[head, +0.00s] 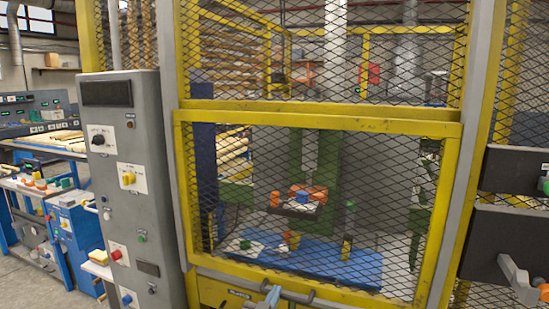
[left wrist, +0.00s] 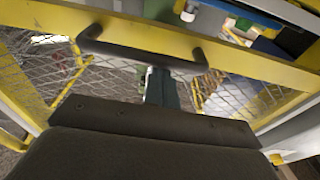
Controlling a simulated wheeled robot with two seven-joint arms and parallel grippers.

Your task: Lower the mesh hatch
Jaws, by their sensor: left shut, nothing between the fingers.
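The mesh hatch (head: 318,123) is a yellow-framed panel of dark diamond mesh in the lower half of the guard in the head view. Its dark bar handle (head: 300,297) is on the bottom rail, at the picture's lower edge. My left gripper (head: 271,295) is at the handle, with only its tip showing. In the left wrist view the handle (left wrist: 140,52) crosses above my left gripper (left wrist: 160,80), whose fingers are shut and empty. They look close to the bar; I cannot tell whether they touch it. Whether the bottom rail is seated is unclear. My right gripper is not seen.
A grey control cabinet (head: 127,170) with knobs and buttons stands left of the hatch. Behind the mesh are a blue base plate (head: 330,268) and orange parts (head: 308,192). Dark boxes (head: 515,250), one with a grey lever (head: 520,282), are at the right.

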